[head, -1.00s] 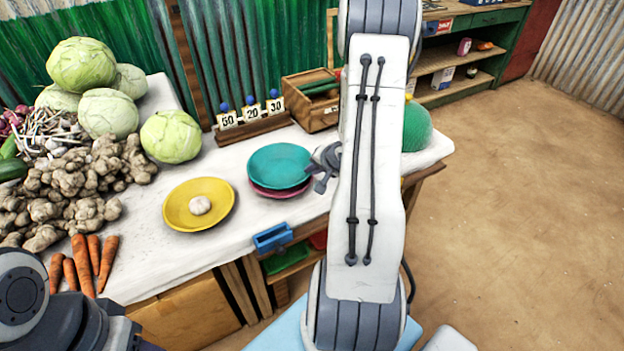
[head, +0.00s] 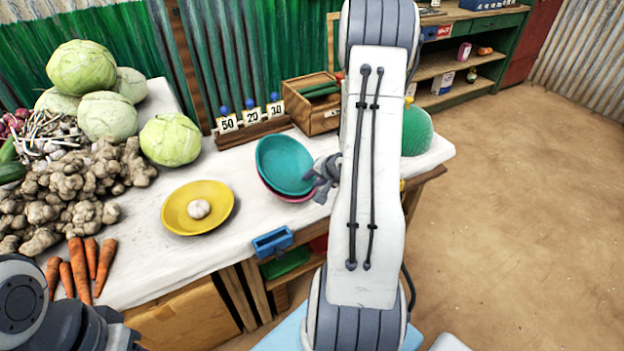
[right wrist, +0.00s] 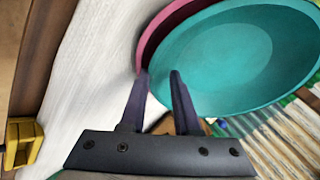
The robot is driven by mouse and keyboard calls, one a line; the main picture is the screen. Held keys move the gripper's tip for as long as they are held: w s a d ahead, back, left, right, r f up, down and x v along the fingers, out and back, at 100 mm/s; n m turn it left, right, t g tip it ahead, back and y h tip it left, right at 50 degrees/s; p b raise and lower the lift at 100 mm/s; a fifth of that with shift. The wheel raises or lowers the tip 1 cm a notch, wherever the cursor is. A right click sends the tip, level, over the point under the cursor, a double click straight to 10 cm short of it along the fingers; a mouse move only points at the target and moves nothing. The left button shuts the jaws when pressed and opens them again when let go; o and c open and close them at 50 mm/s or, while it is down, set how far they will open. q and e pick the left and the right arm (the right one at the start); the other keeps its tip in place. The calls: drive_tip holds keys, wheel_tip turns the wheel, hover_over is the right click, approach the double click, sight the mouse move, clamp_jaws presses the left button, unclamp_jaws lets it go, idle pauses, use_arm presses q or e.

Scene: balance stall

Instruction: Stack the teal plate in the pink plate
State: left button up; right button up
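The teal plate (head: 286,163) sits in the pink plate (head: 292,198) on the white table, tilted, with only a strip of pink rim showing below it. In the right wrist view the teal plate (right wrist: 235,55) covers most of the pink plate (right wrist: 165,22). My right gripper (head: 316,185) is at the plates' right edge. Its two fingers (right wrist: 160,75) are apart, with their tips at the near rims; whether they touch is unclear. My left gripper is not in view; only part of my left arm shows at lower left.
A yellow plate (head: 170,212) with a pale bulb on it lies left of the plates. Number cards (head: 252,117) and a wooden crate (head: 310,112) stand behind. A green round object (head: 417,132) is to the right. Cabbages, ginger and carrots fill the left.

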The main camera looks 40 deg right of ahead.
drive_tip(key=d+p+v, duration=0.1)
drive_tip(key=p+v, duration=0.3)
drive_tip(key=v, duration=0.7)
drive_tip(key=w+a+r+n+g, duration=0.1)
drive_tip(key=a+r+n, duration=0.25)
drive_tip(key=a, duration=0.45)
drive_tip(key=w+a+r+n+g, duration=0.15)
drive_tip(key=a+n, duration=0.25)
drive_tip(key=a, duration=0.4)
drive_tip(key=w+a+r+n+g, duration=0.1)
drive_tip(key=w+a+r+n, duration=0.2)
drive_tip(key=a, duration=0.5)
drive_tip(key=s+a+r+n+g+y, duration=0.1)
drive_tip(key=s+a+r+n+g, duration=0.1)
drive_tip(key=s+a+n, duration=0.3)
drive_tip(key=s+a+r+n+g+y, duration=0.1)
drive_tip(key=s+a+n, duration=0.4)
drive_tip(key=s+a, duration=0.6)
drive_tip(key=s+g, duration=0.1)
drive_tip(key=s, duration=0.3)
drive_tip(key=shift+a+r+n+g, duration=0.35)
drive_tip(key=shift+a, duration=0.05)
